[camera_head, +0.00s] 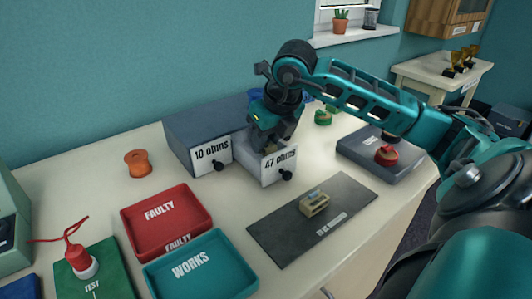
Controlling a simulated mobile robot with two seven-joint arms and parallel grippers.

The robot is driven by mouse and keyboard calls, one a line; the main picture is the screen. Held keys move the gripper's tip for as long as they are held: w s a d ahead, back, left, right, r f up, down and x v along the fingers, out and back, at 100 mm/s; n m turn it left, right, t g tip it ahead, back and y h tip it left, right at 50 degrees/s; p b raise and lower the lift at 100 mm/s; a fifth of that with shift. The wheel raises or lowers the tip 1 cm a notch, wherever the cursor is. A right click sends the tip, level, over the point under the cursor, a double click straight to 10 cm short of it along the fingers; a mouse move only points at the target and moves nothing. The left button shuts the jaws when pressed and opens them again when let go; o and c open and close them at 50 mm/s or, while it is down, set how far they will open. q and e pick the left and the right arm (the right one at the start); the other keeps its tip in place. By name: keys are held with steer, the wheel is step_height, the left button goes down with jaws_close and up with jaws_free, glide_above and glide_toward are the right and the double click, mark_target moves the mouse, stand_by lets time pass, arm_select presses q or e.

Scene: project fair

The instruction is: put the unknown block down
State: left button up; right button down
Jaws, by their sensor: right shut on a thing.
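My right gripper (268,143) is over the 47 ohms drawer (279,167), which sticks out from the blue-grey cabinet. It is shut on a small tan block (267,148), the unknown block; the jaws hide most of it. I cannot tell whether the block touches the drawer floor. Another tan block (314,204) lies on the dark mat (283,233). The 10 ohms drawer (211,156) looks shut. My left gripper is not in view.
The red FAULTY tray (139,239) and the teal WORKS tray (219,285) look empty. A green TEST board (110,280) with a red-topped part (78,258) stands front left. An orange spool (137,163) stands behind. A grey box with a red knob (386,155) is right.

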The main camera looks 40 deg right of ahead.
mark_target(268, 145)
steer(key=shift+f, duration=1.55)
steer(key=shift+f+b, duration=0.2)
steer(key=shift+b, duration=0.15)
steer(key=c, duration=1.1)
jaws_free()
steer(key=shift+r, duration=0.1)
